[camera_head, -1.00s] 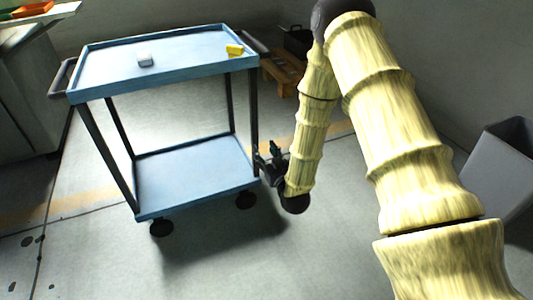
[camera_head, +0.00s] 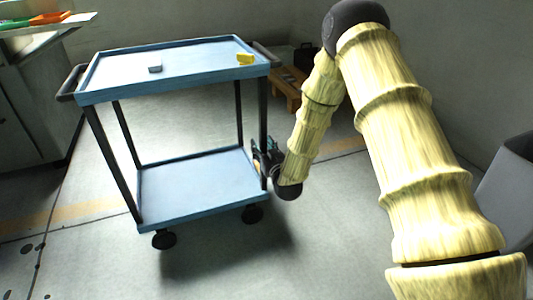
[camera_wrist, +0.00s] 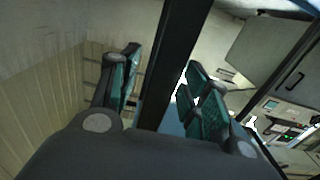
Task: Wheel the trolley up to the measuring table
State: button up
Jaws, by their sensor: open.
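The trolley (camera_head: 170,70) has a blue upper tray, a blue lower shelf (camera_head: 195,188), dark posts and black castors. It stands upright on the floor at left centre. A grey block (camera_head: 155,69) and a yellow block (camera_head: 245,58) lie on its upper tray. My gripper (camera_head: 265,160) is at the trolley's right front post, low near the lower shelf. In the wrist view my open gripper (camera_wrist: 160,88) has its two green-padded fingers on either side of the dark post (camera_wrist: 178,55). I cannot tell whether they touch it. I cannot tell for certain which thing is the measuring table.
A grey bench (camera_head: 30,110) with a white top (camera_head: 45,27) bearing orange and green items stands at far left. A grey bin (camera_head: 508,185) is at right. The floor in front is clear.

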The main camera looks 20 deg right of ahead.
jog(key=shift+w, duration=0.15)
grip_shut()
jog(key=shift+d, duration=0.15)
dwell(0.4)
jog(key=d+p, duration=0.2)
jog(key=d, duration=0.9)
jog(key=shift+w, duration=0.15)
dwell(0.3)
jog(key=shift+c, duration=0.2)
grip_release()
